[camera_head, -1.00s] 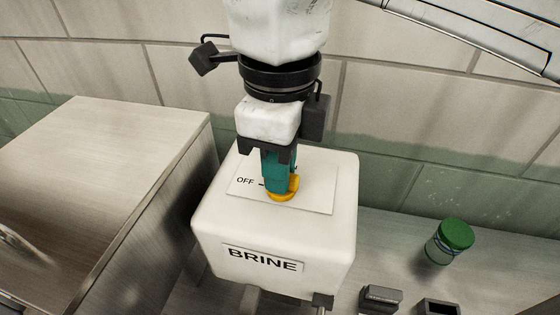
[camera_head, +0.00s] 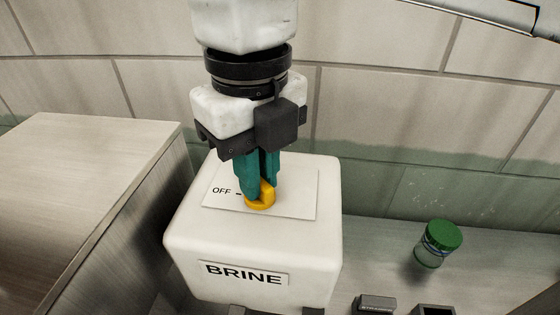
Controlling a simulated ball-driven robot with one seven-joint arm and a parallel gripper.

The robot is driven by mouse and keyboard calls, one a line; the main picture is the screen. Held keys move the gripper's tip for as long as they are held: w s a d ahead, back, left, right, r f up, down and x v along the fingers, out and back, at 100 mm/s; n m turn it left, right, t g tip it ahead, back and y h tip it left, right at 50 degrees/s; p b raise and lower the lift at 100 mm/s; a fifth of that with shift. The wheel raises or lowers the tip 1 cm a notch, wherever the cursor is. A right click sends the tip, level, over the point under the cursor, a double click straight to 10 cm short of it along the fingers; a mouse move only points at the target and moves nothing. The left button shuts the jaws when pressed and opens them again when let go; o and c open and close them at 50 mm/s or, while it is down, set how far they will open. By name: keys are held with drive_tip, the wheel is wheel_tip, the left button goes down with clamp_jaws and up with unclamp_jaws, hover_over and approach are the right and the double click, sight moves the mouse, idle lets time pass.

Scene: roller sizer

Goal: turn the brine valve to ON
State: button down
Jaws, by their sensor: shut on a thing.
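The brine valve is a yellow knob (camera_head: 262,200) on a white plate on top of a white box (camera_head: 205,240) labelled BRINE. The word OFF with a small dash (camera_head: 226,191) shows to the left of the knob. An ON mark is not visible. My gripper (camera_head: 258,188) points down from above, its teal fingers shut on the knob. The fingers hide part of the knob, so I cannot tell exactly which way it points.
A steel cabinet (camera_head: 90,165) stands to the left of the box. A jar with a green lid (camera_head: 438,243) stands on the steel counter (camera_head: 385,250) to the right. Small dark blocks (camera_head: 374,304) lie at the front right. A tiled wall is behind.

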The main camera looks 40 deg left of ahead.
drive_tip(key=m+b, duration=0.1)
drive_tip(key=m, duration=0.4)
drive_tip(key=shift+w+m+b, duration=0.1)
drive_tip(key=shift+m+b, duration=0.2)
drive_tip(key=shift+b, duration=0.1)
drive_tip(key=m+b, duration=0.1)
drive_tip(key=m, duration=0.3)
drive_tip(key=shift+m, duration=0.7)
drive_tip(key=c, duration=1.1)
unclamp_jaws()
drive_tip(key=shift+c, duration=0.2)
wheel_tip(320, 180, up, 11)
drive_tip(key=p, duration=0.8)
